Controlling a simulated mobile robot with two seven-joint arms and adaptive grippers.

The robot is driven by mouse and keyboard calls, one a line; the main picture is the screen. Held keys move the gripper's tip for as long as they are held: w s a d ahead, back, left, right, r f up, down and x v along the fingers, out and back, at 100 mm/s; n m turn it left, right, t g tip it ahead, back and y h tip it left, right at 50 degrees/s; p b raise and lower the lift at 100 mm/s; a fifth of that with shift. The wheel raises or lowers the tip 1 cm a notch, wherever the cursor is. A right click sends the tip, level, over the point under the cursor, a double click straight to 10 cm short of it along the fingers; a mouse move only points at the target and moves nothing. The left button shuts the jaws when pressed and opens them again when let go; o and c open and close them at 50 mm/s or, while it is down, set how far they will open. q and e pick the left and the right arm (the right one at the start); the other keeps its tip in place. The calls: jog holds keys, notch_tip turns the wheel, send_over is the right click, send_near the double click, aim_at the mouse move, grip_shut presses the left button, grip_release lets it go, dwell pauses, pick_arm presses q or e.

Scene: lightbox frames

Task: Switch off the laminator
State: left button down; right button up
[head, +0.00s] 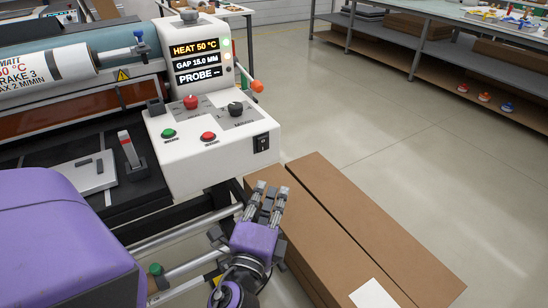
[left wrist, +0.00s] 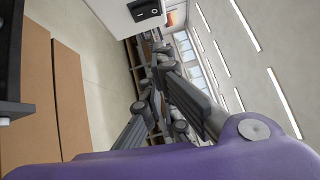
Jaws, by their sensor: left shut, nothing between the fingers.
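The laminator (head: 215,150) is a large machine on the left of the head view, with a white control box. Its display reads HEAT 50 °C, GAP 15.0 MM and PROBE. The box has a green button (head: 168,133), a red button (head: 208,137), a red knob (head: 190,101) and a black knob (head: 235,108). A black rocker switch (head: 261,142) is on its front right face; it also shows at the top of the left wrist view (left wrist: 145,9). My left gripper (head: 268,188) is shut and empty, below the switch and apart from it. My right gripper is not visible.
Long brown cardboard boxes (head: 345,225) lie on the floor right of my left gripper. An orange-tipped lever (head: 257,86) sticks out behind the control box. A workbench with shelves (head: 430,45) stands at the back right. The floor between is clear.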

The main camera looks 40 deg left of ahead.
aim_at(263, 145)
pick_arm(q)
jog(key=s+a+p+x, duration=0.1)
jog(key=a+p+x, duration=0.1)
jog(key=x, duration=1)
jog(key=shift+w+a+p, duration=0.3)
jog(key=shift+a+p, duration=0.15)
jog(key=shift+p, duration=0.45)
jog(key=shift+w+a+r+p, duration=0.15)
jog(key=shift+a+r+p, duration=0.1)
jog(key=shift+a+p, duration=0.05)
